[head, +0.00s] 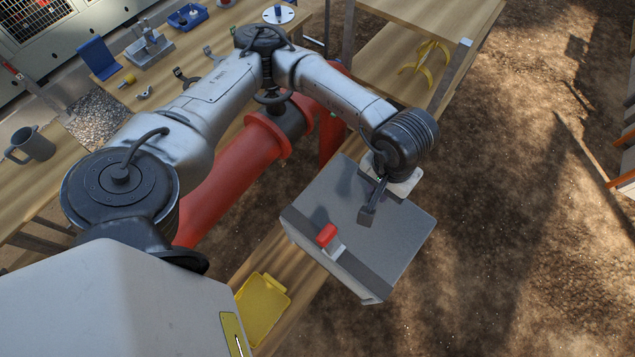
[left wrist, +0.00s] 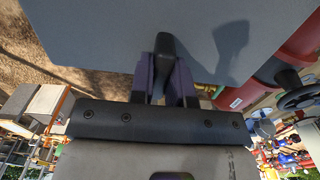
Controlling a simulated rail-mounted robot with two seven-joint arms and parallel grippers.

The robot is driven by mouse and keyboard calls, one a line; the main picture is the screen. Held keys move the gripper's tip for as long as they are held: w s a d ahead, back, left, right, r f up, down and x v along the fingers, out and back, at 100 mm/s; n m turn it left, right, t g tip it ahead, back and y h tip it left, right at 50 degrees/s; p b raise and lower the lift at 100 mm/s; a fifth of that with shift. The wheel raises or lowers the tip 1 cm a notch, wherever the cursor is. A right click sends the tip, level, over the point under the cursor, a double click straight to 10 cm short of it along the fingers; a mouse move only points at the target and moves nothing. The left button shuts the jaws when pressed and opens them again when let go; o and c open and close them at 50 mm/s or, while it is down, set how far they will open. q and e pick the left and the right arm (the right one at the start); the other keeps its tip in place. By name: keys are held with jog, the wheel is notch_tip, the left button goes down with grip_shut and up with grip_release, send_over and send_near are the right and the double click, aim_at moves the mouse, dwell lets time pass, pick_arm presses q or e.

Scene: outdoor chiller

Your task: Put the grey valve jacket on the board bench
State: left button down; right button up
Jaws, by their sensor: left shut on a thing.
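The grey valve jacket (head: 402,232) is a box-like grey shell with a dark band and a red-topped latch, right of centre in the head view. My left gripper (head: 368,208) is at its upper face. In the left wrist view the gripper (left wrist: 164,78) is shut on a dark tab of the jacket, whose grey face (left wrist: 100,35) fills the top. The jacket hangs tilted over the edge of a wooden plank surface (head: 283,272) and bare ground. I cannot tell whether it touches the plank, or which wooden surface is the board bench. My right gripper is not in view.
A red pipe (head: 235,175) with a black valve handwheel runs under my left arm. A yellow tray (head: 263,308) lies on the plank surface. Wooden tables hold a grey mug (head: 32,145), a blue stand (head: 98,58) and a yellow rack-like item (head: 428,60). Open dirt lies right.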

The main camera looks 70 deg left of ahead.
pick_arm(q)
jog(key=s+a+f+n+b, duration=0.25)
jog(key=f+n+b, duration=0.25)
jog(key=f, duration=0.3)
jog(key=s+a+f+n+b, duration=0.1)
jog(key=a+f+n+b, duration=0.25)
jog(key=f+b, duration=0.35)
jog(key=s+a+f+n+b, duration=0.2)
jog(key=f+n+b, duration=0.3)
jog(key=f, duration=0.4)
jog(key=s+a+f, duration=0.4)
jog(key=a+f, duration=0.7)
jog(key=shift+s+f+n+p, duration=0.2)
jog(key=shift+f+n+p, duration=0.15)
jog(key=shift+f+p, duration=0.05)
jog(key=shift+f, duration=0.15)
jog(key=c, duration=1.1)
grip_release()
